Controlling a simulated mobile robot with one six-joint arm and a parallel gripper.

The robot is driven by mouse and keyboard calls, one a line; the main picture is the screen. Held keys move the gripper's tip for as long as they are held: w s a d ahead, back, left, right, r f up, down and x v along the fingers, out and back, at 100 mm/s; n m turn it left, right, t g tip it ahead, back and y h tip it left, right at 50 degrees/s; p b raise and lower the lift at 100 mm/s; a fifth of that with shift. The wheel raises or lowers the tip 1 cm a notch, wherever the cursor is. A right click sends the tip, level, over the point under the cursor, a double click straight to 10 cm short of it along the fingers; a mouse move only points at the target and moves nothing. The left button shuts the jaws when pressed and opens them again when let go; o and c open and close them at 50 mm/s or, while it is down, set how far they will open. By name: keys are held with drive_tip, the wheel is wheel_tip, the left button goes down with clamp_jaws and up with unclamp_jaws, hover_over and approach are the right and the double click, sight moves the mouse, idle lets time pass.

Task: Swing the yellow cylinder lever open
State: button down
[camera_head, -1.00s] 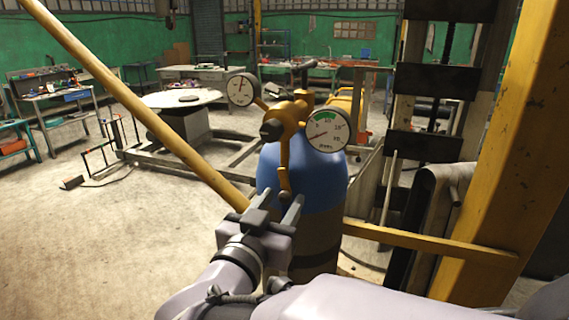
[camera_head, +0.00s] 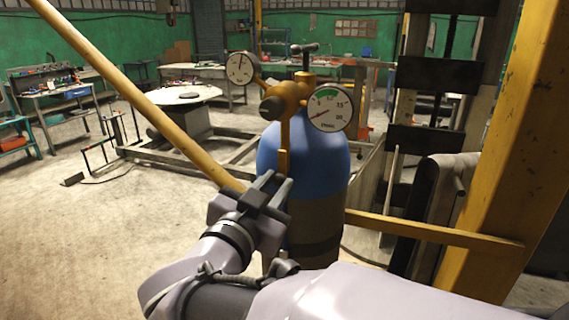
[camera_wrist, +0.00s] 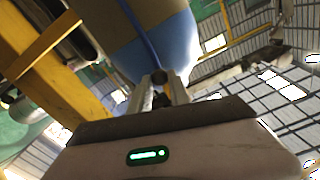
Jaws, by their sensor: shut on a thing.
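The blue gas cylinder (camera_head: 318,161) stands upright in the head view, with a brass-yellow valve fitting (camera_head: 287,99) on top. The yellow lever (camera_head: 284,137) hangs nearly straight down from the fitting along the cylinder's front. My gripper (camera_head: 276,180) is at the lever's lower end, its fingers close together around it; they hide the tip. In the wrist view my gripper (camera_wrist: 163,84) has a dark knob between its fingertips, with the cylinder (camera_wrist: 158,42) directly behind.
Two round gauges flank the fitting, one left (camera_head: 241,68) and one right (camera_head: 330,108). A long yellow bar (camera_head: 135,97) slants down to the cylinder from the left. A yellow rail (camera_head: 430,231) and yellow post (camera_head: 515,145) stand on the right. Open floor (camera_head: 85,235) lies left.

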drive_tip(key=c, duration=1.2)
unclamp_jaws()
drive_tip(key=p+v, duration=0.2)
drive_tip(key=v, duration=1.5)
drive_tip(key=shift+s+p, duration=0.15)
drive_tip(key=shift+p, duration=0.25)
drive_tip(key=shift+a+r, duration=0.1)
